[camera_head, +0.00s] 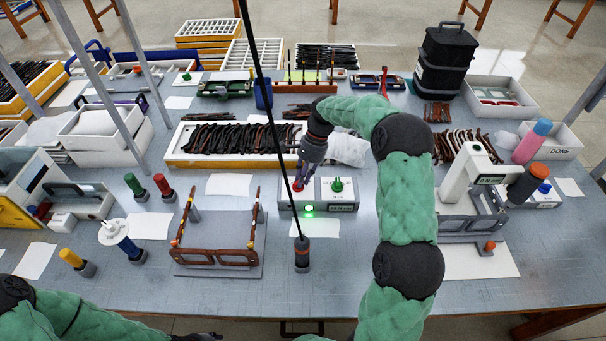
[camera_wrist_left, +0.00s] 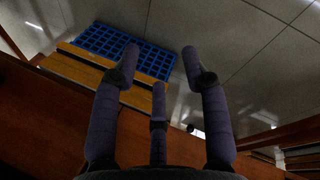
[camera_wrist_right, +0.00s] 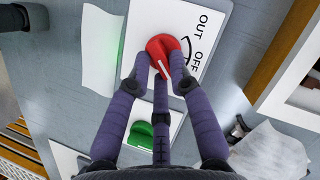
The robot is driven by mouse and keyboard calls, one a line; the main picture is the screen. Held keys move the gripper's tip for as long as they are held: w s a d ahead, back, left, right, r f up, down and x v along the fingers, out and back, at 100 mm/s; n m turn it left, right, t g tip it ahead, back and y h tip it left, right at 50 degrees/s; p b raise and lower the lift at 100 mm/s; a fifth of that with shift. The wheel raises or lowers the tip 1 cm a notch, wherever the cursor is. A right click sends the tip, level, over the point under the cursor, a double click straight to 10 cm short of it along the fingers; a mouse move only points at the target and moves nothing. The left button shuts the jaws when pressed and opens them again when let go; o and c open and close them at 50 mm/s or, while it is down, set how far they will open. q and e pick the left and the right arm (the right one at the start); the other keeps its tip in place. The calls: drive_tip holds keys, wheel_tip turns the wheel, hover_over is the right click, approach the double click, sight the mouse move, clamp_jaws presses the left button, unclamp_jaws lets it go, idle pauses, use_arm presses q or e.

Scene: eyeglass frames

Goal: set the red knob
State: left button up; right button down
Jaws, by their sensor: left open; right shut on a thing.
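The red knob (camera_wrist_right: 160,48) sits on a white panel (camera_wrist_right: 205,12) lettered OUT and OFF, with a curved black mark beside the words. A white line shows on the knob, on its side toward my gripper. My right gripper (camera_wrist_right: 160,72) is shut on the red knob, with its fingertips around it. In the head view the red knob (camera_head: 297,187) is partly covered by my right gripper (camera_head: 300,181). My left gripper (camera_wrist_left: 161,58) is open and empty, away from the knob, with floor and a wooden edge below it.
A green light (camera_head: 309,208) glows at the front.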

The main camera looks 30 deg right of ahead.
drive_tip(key=n+p, duration=0.1)
drive_tip(key=p, duration=0.1)
drive_tip(key=n+g+p, duration=0.1)
drive_tip(key=n+p, duration=0.2)
drive_tip(key=p, duration=0.1)
drive_tip(key=shift+w+a+r+n+g+h+p, duration=0.1)
drive_tip(key=shift+w+r+n+g+h+p, duration=0.1)
drive_tip(key=shift+w+n+g+h+p, duration=0.15)
drive_tip(key=shift+w+f+n+g+h+p, duration=0.1)
drive_tip(key=shift+n+g+h+p, duration=0.1)
drive_tip(key=shift+n+p, duration=0.35)
drive_tip(key=shift+w+n+g+h+p, duration=0.1)
drive_tip(key=shift+n+g+h+p, duration=0.05)
drive_tip(key=shift+n+p, duration=0.3)
drive_tip(key=shift+w+a+f+n+p, duration=0.15)
drive_tip(key=shift+n+p, duration=0.35)
drive_tip(key=shift+n, duration=0.55)
drive_tip(key=shift+g+h, duration=0.3)
drive_tip(key=c, duration=1.1)
unclamp_jaws()
drive_tip(key=v, duration=1.2)
